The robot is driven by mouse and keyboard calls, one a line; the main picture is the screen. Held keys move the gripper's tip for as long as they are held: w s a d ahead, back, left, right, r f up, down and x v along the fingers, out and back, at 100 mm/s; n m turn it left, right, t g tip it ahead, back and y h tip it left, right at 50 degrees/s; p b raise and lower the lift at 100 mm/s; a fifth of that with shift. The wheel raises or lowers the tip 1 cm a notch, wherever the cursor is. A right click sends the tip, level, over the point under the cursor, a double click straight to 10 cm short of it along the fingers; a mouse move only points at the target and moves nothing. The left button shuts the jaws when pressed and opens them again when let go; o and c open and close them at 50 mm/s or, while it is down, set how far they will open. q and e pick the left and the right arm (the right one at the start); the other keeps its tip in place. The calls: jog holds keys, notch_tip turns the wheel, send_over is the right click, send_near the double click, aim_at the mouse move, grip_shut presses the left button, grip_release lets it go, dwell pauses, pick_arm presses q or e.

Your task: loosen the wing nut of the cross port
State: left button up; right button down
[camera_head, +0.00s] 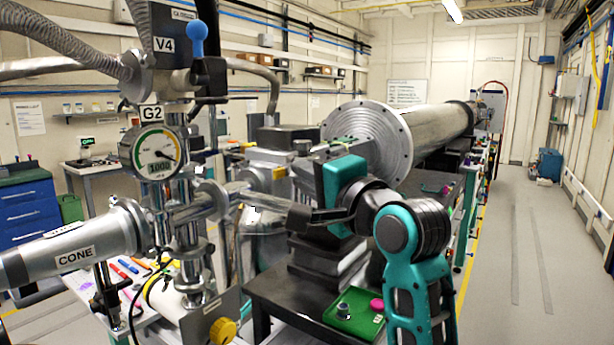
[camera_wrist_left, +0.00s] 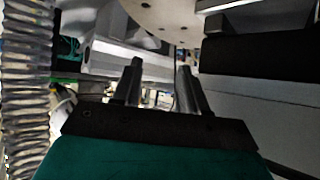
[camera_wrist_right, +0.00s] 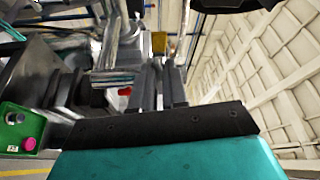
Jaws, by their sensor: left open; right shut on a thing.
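The steel cross (camera_head: 186,213) stands at left in the head view, below the round G2 gauge (camera_head: 158,152), with the CONE pipe on its left and a flanged port (camera_head: 214,199) on its right. My right gripper (camera_head: 243,195) reaches in from the right, its fingertips at this port's clamp. It is shut on a small part there, apparently the wing nut, which the fingers hide. In the right wrist view the fingers (camera_wrist_right: 161,68) are close together. My left gripper (camera_wrist_left: 157,75) is open with nothing between its fingers; I cannot make it out in the head view.
A green tray (camera_head: 371,327) with a dark fitting and a pink cap (camera_head: 376,304) lies on the black bench. A yellow knob (camera_head: 222,331) sits below the cross. A large flanged tube (camera_head: 375,140) stands behind. A ribbed hose (camera_wrist_left: 28,90) runs beside my left gripper. The right aisle is clear.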

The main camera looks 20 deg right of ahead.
pick_arm(q)
notch_tip(320, 180, down, 3)
jog(key=b, duration=0.3)
jog(key=shift+w, duration=0.1)
jog(key=shift+f+b, duration=0.4)
jog(key=shift+b, duration=0.1)
pick_arm(e)
jog(key=shift+w+d+f+n+y, duration=0.1)
jog(key=shift+n+y, duration=1.15)
jog(key=shift+n, duration=1.8)
jog(key=shift+w+d+f+n+y, duration=0.15)
jog(key=shift+n+y, duration=1.15)
jog(key=shift+n, duration=1.8)
jog(key=shift+s+d+f+n+y, duration=0.1)
jog(key=shift+n+y, duration=1.15)
jog(key=shift+n, duration=2.1)
pick_arm(q)
jog(key=shift+f, duration=0.1)
pick_arm(e)
jog(key=c, duration=1.3)
grip_release()
jog(key=shift+w, duration=0.15)
jog(key=shift+c, duration=0.2)
